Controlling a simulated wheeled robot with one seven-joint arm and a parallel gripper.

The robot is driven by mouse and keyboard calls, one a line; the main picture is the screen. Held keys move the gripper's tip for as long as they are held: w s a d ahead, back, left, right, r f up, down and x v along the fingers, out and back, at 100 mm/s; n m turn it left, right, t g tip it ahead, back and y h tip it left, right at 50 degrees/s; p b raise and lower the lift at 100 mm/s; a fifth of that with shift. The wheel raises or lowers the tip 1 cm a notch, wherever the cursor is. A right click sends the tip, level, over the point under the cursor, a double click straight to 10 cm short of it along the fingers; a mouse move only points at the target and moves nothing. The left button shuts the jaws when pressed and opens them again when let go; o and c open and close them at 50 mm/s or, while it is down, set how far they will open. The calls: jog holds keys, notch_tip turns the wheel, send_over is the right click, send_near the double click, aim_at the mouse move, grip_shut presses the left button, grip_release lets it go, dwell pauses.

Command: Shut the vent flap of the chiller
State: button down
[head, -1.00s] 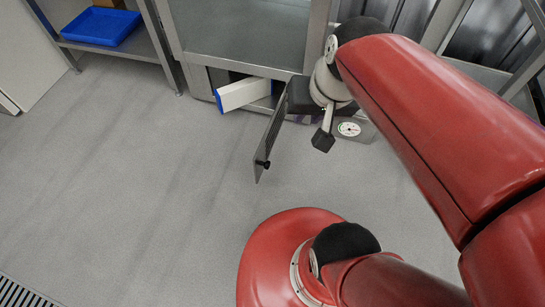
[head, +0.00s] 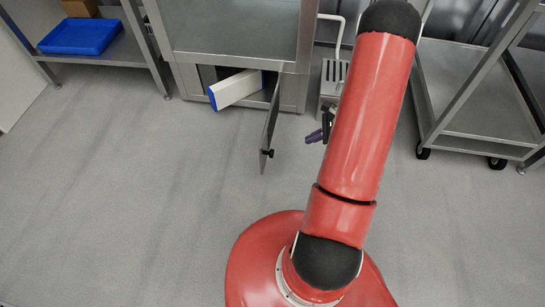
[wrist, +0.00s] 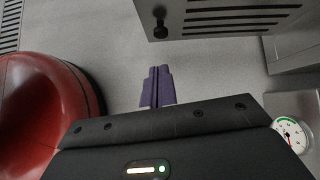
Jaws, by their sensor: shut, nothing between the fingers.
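The chiller (head: 292,92) is a steel cabinet with a low opening at the back centre. Its vent flap (head: 272,118) stands open, swung out over the floor and seen nearly edge-on, with a black knob (head: 267,153) near its free edge. In the wrist view the slotted flap (wrist: 235,22) and its knob (wrist: 160,27) show at the top. My gripper (head: 315,137) is low, right of the flap and apart from it. Its purple fingers (wrist: 157,86) are together and empty. My arm hides part of the gripper in the head view.
A white box with a blue end (head: 236,89) sticks out aslant from the opening, left of the flap. A grey slotted unit (head: 333,76) stands to the right; a dial gauge (wrist: 291,135) shows in the wrist view. A steel cart (head: 480,121) is at right. Front-left floor is clear.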

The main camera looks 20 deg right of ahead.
jog(key=w+a+f+m, duration=0.1)
jog(key=w+a+f, duration=0.4)
jog(key=a+f, duration=0.3)
jog(key=shift+w+a+f+m+b, duration=0.2)
jog(key=shift+f+m+b, duration=0.25)
jog(key=shift+f, duration=1.05)
